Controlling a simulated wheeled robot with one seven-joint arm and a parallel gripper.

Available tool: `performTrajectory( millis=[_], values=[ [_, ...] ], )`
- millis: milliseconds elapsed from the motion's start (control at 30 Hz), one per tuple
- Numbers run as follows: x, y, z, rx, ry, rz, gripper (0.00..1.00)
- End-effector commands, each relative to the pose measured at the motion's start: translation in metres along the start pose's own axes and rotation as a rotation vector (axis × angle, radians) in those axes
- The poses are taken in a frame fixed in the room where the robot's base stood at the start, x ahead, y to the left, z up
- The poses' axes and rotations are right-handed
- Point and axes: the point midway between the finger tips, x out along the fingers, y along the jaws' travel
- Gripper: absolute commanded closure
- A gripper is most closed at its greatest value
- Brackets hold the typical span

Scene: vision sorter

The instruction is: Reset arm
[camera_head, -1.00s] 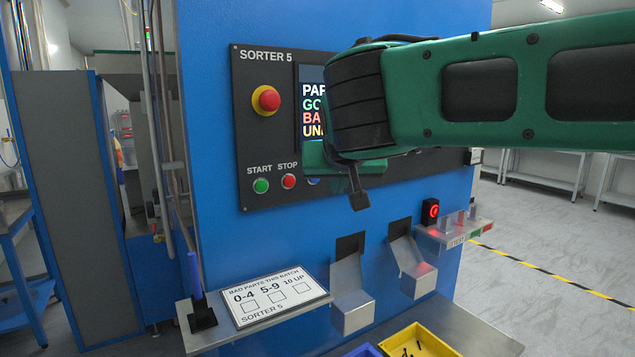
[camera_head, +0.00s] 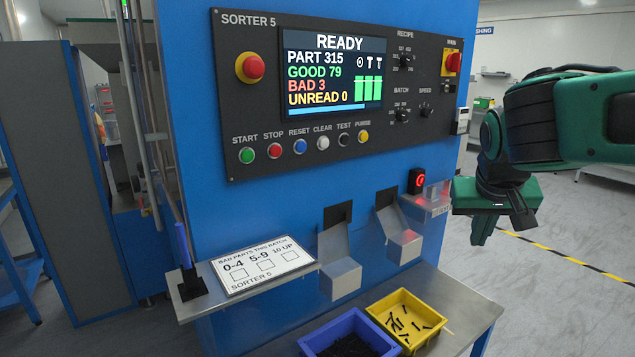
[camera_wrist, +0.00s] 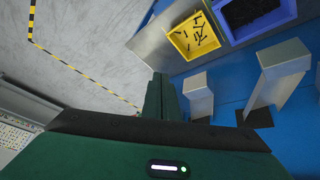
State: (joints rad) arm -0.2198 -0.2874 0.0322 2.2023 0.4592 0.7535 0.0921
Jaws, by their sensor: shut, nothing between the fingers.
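My gripper (camera_head: 482,231) hangs at the right of the head view, fingers pointing down, to the right of the blue sorter (camera_head: 290,215). It is shut and empty, with clear space around it. In the wrist view its closed fingers (camera_wrist: 158,97) show at the centre. The sorter's control panel (camera_head: 215,95) is unobstructed, with its screen (camera_head: 333,70) reading READY, PART 315, GOOD 79, BAD 3, UNREAD 0.
A blue bin (camera_head: 310,342) of dark parts and a yellow bin (camera_head: 437,322) with several dark parts stand on a metal shelf (camera_head: 473,308) below two chutes. A card (camera_head: 262,265) lies on the left ledge. Open floor (camera_head: 560,230) lies at right.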

Motion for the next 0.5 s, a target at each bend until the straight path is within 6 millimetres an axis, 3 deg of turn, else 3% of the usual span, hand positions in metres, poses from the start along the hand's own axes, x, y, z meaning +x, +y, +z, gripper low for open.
performTrajectory(
  millis=[33,100,233,400,500],
  values=[
    [0.007,0.029,0.022,0.034,-0.053,0.018,1.00],
    [0.016,0.061,0.054,0.075,-0.128,0.030,1.00],
    [0.024,0.108,0.123,0.158,-0.273,0.033,1.00],
    [0.024,0.138,0.207,0.255,-0.432,-0.003,1.00],
    [0.021,0.143,0.239,0.292,-0.490,-0.027,1.00]
  ],
)
